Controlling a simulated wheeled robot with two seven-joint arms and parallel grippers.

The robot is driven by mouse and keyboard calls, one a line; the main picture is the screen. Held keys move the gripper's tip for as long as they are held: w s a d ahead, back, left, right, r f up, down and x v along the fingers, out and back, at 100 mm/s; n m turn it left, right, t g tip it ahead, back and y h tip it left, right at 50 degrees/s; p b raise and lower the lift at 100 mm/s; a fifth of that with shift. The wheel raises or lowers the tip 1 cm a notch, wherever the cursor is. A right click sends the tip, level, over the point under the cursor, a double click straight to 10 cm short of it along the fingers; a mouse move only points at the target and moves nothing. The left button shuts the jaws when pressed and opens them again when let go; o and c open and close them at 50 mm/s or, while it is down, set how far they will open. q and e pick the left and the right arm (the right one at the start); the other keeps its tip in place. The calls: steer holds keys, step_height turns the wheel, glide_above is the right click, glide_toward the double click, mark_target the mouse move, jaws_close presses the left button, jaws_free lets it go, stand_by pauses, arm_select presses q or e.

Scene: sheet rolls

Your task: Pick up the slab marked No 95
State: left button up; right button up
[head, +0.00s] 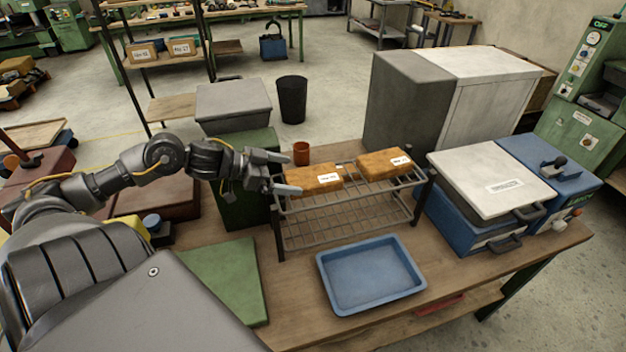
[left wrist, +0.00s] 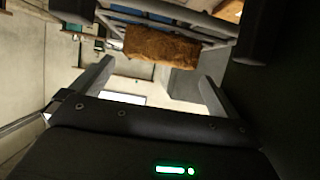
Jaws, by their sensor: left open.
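Two brown slabs with white labels lie on the top tier of a grey wire rack (head: 345,236). The left slab (head: 305,187) and the right slab (head: 376,167) have labels too small to read, so I cannot tell which is No 95. My left gripper (head: 291,173) is open and empty at the left end of the rack, its fingers pointing at the left slab. In the left wrist view a brown slab (left wrist: 160,46) shows ahead between the open fingers (left wrist: 157,72), apparently just beyond their tips. My right gripper is not in view.
A blue tray (head: 370,275) lies in front of the rack on the wooden table (head: 290,312). A small orange-brown cup (head: 301,153) stands behind the rack. A blue machine with a pale lid (head: 490,178) stands at right. A green mat (head: 225,280) lies at left.

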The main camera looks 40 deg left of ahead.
mark_target(307, 176)
arm_select(q)
steer(key=shift+w+d+f, duration=0.25)
steer(key=shift+w+d, duration=0.05)
steer(key=shift+w, duration=0.1)
steer(key=shift+w+d, duration=0.1)
steer(key=shift+w+d+p, duration=0.3)
steer(key=shift+w+d, duration=0.1)
steer(key=shift+w, duration=0.1)
steer(key=p+x, duration=0.1)
steer(key=x, duration=0.1)
steer(key=shift+w+d+f, duration=0.1)
steer(key=shift+w+d, duration=0.15)
steer(key=shift+w, duration=0.05)
steer(key=shift+w+d+f, duration=0.3)
steer(key=shift+f, duration=0.05)
steer(key=c, duration=1.3)
